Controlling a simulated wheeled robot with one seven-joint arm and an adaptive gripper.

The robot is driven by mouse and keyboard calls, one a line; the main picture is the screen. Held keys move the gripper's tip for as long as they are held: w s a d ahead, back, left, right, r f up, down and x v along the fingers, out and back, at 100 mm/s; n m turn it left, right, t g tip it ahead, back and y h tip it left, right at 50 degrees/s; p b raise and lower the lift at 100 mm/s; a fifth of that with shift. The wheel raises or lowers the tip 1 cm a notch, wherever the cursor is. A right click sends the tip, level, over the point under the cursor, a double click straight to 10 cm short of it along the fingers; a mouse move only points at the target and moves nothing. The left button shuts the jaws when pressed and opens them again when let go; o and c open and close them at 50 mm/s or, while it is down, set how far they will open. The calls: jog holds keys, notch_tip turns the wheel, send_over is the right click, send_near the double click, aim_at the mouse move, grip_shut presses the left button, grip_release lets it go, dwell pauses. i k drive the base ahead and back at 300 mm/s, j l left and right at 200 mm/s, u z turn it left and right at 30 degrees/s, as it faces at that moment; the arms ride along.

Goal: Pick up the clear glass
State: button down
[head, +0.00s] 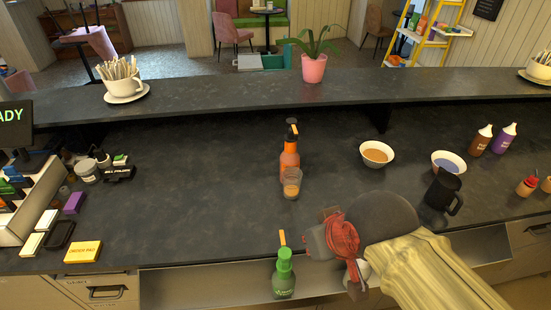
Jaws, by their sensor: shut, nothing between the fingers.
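The clear glass (291,188) stands upright on the dark counter, left of the picture's middle right, directly in front of an orange bottle (289,160). It looks part filled with something orange-brown, though the bottle behind may tint it. My gripper (312,242) is shut and empty. It is nearer to me than the glass and a little to its right, apart from it. My arm reaches in from the lower right. The fingertips are small and partly hidden by the wrist.
A green bottle (284,275) stands left of my gripper, close by. Two bowls (377,154) (449,162) and a black mug (442,195) are to the right. A raised ledge (215,100) runs behind. The counter left of the glass is clear.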

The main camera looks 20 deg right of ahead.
aim_at(292, 177)
jog(key=i+l+z, duration=0.1)
jog(key=l+z, duration=0.3)
jog(key=i+l+z, duration=0.15)
jog(key=l+z, duration=0.3)
